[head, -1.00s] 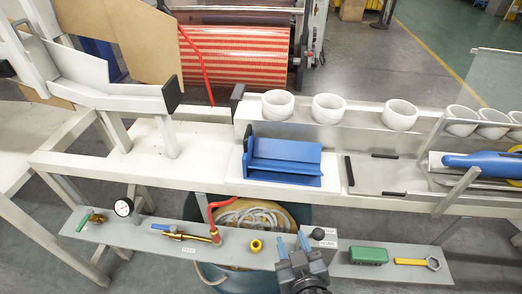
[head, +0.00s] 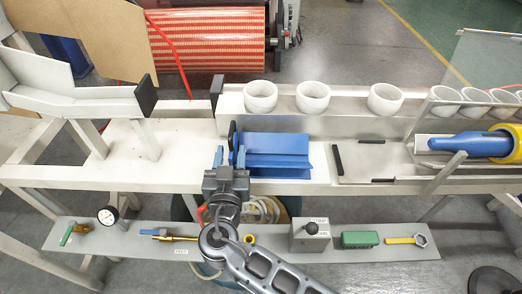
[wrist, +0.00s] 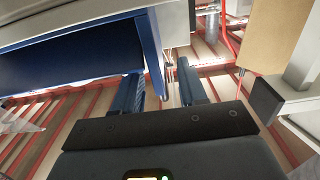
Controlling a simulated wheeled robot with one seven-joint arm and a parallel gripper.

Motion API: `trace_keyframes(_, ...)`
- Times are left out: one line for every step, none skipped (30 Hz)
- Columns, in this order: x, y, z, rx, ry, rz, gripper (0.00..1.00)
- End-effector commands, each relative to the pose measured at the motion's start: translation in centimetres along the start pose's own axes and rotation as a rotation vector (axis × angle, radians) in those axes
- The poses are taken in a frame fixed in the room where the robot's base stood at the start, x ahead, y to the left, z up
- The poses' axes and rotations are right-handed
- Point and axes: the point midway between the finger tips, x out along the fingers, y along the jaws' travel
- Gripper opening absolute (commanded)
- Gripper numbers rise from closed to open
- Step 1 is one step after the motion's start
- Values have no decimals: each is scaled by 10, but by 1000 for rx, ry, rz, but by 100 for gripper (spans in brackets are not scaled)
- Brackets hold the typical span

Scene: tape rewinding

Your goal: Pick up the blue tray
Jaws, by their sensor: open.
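The blue tray (head: 272,157) sits on the white bench, in front of the low metal ledge. In the wrist view the tray (wrist: 75,62) fills the upper left, with its side edge near the left finger. My gripper (head: 230,156) is at the tray's left end in the head view, with its fingers pointing away toward the back.
White cups (head: 313,96) stand on the ledge behind the tray. A blue cylinder (head: 455,143) lies at the right. The bench left of the tray is clear.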

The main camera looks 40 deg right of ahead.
Motion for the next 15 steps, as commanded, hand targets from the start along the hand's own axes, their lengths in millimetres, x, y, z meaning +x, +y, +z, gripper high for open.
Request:
trace_keyframes(9, 1, -2, -1, -1, 4, 42)
trace_keyframes(13, 1, -2, -1, -1, 4, 42)
trace_keyframes(18, 0, -2, -1, -1, 2, 42)
trace_keyframes(22, 0, -2, 0, -1, 3, 42)
trace_keyframes(25, 1, -2, 1, -1, 3, 42)
trace_keyframes(28, 1, -1, 0, -1, 2, 42)
trace_keyframes(29, 1, 0, 0, -1, 1, 42)
trace_keyframes(30, 1, 0, -1, -2, 1, 42)
trace_keyframes(31, 1, 0, -1, -2, 0, 42)
trace_keyframes(31, 1, 0, -1, -2, 0, 42)
trace_keyframes(31, 1, 0, 0, -1, 0, 42)
trace_keyframes(31, 1, 0, 0, -1, 0, 42)
trace_keyframes(31, 1, 0, 0, -1, 0, 42)
trace_keyframes(31, 1, 0, 0, -1, 0, 42)
trace_keyframes(31, 1, 0, -1, -1, 0, 41)
